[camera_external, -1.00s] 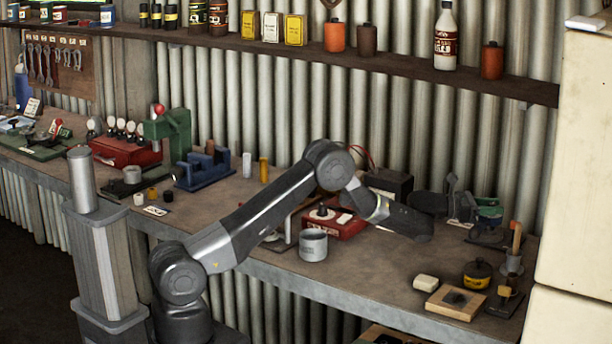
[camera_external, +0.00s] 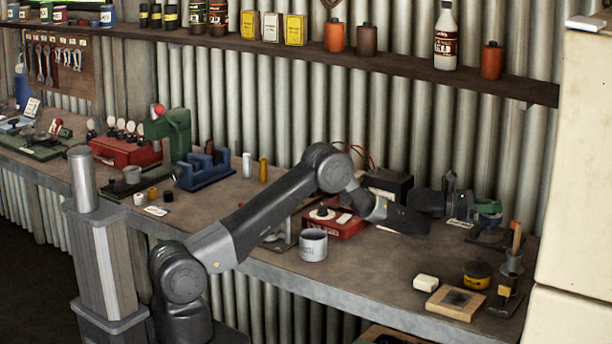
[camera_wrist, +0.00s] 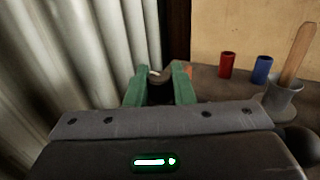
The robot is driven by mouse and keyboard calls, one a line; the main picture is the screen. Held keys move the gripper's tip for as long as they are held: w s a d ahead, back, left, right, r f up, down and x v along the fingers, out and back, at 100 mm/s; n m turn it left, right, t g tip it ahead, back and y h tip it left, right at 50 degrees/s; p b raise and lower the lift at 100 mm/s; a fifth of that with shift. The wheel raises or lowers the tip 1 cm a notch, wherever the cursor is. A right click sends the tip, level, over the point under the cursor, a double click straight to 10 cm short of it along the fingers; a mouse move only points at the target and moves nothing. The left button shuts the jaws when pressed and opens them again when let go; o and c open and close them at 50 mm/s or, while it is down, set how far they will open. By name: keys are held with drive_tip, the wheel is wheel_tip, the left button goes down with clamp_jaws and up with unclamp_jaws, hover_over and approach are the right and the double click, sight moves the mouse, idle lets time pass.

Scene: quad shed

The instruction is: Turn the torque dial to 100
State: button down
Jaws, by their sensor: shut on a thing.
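My gripper (camera_wrist: 158,82) has green fingers and is shut on a small greyish-brown part (camera_wrist: 161,75) in the wrist view, with a pale spot near its top. It appears to be the torque dial, but no scale or numbers can be read. In the external view my gripper (camera_external: 489,208) is at the right part of the bench, above a dark base (camera_external: 486,236). The gripper body and fingers hide most of the held part there.
A grey cup with a wooden stick (camera_wrist: 286,94) and red (camera_wrist: 227,65) and blue (camera_wrist: 261,69) cylinders stand right of the gripper. The corrugated wall (camera_wrist: 65,60) is close on the left. A yellow-black tin (camera_external: 477,275), white block (camera_external: 426,283) and wooden-framed plate (camera_external: 456,302) lie nearer the bench edge.

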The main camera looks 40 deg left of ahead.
drive_tip(key=shift+r, duration=0.1)
drive_tip(key=c, duration=1.3)
unclamp_jaws()
drive_tip(key=shift+a, duration=0.1)
drive_tip(key=b+v, duration=0.3)
drive_tip(key=v, duration=1)
drive_tip(key=shift+s+a, duration=0.2)
drive_tip(key=shift+a, duration=0.1)
drive_tip(key=shift+d, duration=0.1)
drive_tip(key=p+x, duration=0.3)
drive_tip(key=x, duration=1)
drive_tip(key=shift+w+d, duration=0.2)
drive_tip(key=shift+d, duration=0.15)
